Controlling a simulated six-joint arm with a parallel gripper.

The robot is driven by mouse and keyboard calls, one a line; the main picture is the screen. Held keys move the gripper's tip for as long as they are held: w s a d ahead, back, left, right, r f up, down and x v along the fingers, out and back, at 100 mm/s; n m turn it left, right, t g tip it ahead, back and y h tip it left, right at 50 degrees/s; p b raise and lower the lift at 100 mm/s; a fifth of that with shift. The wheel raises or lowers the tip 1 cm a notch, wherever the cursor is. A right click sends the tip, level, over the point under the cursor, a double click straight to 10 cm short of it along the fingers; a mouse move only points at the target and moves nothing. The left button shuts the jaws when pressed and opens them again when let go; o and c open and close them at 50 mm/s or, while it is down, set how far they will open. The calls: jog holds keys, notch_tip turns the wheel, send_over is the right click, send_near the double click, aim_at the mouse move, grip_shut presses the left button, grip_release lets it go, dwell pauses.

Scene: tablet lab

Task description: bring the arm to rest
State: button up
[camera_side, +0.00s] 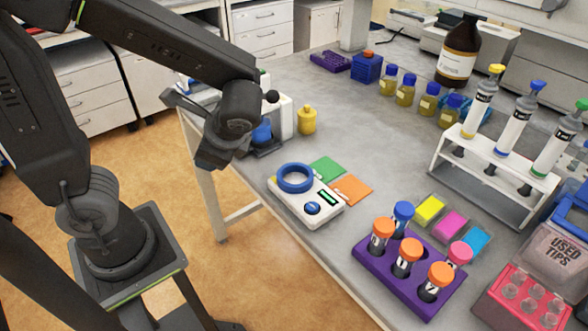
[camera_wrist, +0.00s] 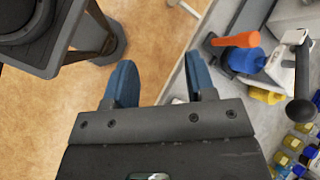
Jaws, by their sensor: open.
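My gripper (camera_wrist: 160,82) is open, with its two blue fingers apart and nothing between them. In the wrist view the orange-brown floor and part of the bench edge show beyond the fingers. In the side view my arm reaches across the bench's left edge, and its dark end hangs beside a white device (camera_side: 284,118). The fingers cannot be made out clearly there. The white device carries a blue part (camera_side: 262,132), which also shows in the wrist view (camera_wrist: 245,60) with an orange bar beside it.
A yellow bottle (camera_side: 307,120) stands right of the white device. A small instrument with a blue ring (camera_side: 295,178), a purple tube rack (camera_side: 362,252) and a white rack of labelled tubes (camera_side: 470,182) stand on the grey bench. Several yellow-liquid bottles and a brown bottle (camera_side: 458,52) stand behind.

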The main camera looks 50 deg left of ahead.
jog(key=s+d+r+n+t+h, duration=0.1)
jog(key=d+r+n+t+h, duration=0.4)
jog(key=r+n+t+h, duration=0.1)
jog(key=r+n+h, duration=0.1)
jog(key=r+n, duration=0.1)
jog(key=n, duration=0.1)
jog(key=shift+s+t+h, duration=0.25)
jog(key=shift+t+h, duration=0.15)
